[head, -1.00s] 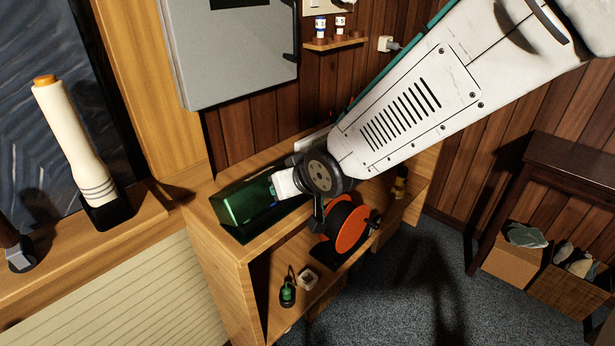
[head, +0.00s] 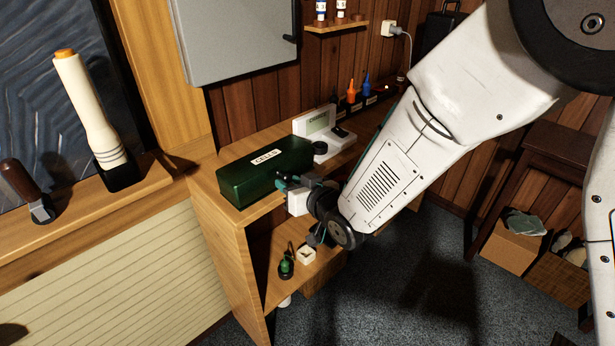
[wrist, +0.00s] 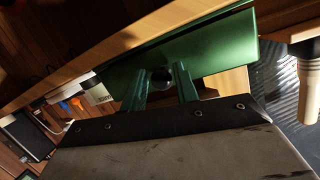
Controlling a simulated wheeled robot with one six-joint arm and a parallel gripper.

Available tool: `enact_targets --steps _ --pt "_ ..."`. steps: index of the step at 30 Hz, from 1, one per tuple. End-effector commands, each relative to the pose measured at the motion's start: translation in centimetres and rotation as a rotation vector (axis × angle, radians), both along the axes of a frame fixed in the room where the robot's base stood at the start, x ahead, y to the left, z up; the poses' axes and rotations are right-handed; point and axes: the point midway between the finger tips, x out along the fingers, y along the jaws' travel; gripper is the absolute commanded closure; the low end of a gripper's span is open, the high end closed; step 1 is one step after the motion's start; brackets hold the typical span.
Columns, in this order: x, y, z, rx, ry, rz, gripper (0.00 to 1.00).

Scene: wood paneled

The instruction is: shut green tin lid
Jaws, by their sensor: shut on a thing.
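The green tin (head: 236,185) sits at the near left of the wooden cabinet top. Its green lid (head: 290,154) bears a white label and lies flat over the tin, with no opening visible. In the wrist view, the tin's green face (wrist: 215,45) spans the top. My gripper (head: 284,183) is at the tin's front right edge. The exact contact is shadowed.
A white device with a display (head: 318,123) stands behind the tin. A grey wall cabinet (head: 235,40) hangs above. A small green-and-black item (head: 286,268) and a small white block (head: 306,254) are on the lower shelf. A white cylindrical handle (head: 85,115) stands at left.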

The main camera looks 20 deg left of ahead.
Motion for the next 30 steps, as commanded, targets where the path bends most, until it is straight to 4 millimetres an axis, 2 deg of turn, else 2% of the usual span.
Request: enact_targets --steps 1,6,7,8,9,16,20,30 --pt "-0.1 -0.2 -0.7 -0.007 0.005 -0.002 1.00" --pt "-0.1 -0.3 -0.8 -0.009 0.007 -0.002 1.00" --pt "-0.1 -0.3 -0.8 -0.010 0.007 -0.003 0.62" --pt "-0.1 -0.3 -0.8 -0.010 0.008 -0.002 0.54" --pt "-0.2 -0.3 -0.8 -0.010 0.008 -0.002 0.50" --pt "-0.3 0.0 -0.7 -0.008 0.006 0.002 0.50" --pt "-0.7 -0.6 -0.4 -0.007 0.005 0.002 0.50" --pt "-3.6 -5.0 1.0 -0.008 0.006 0.000 0.50"
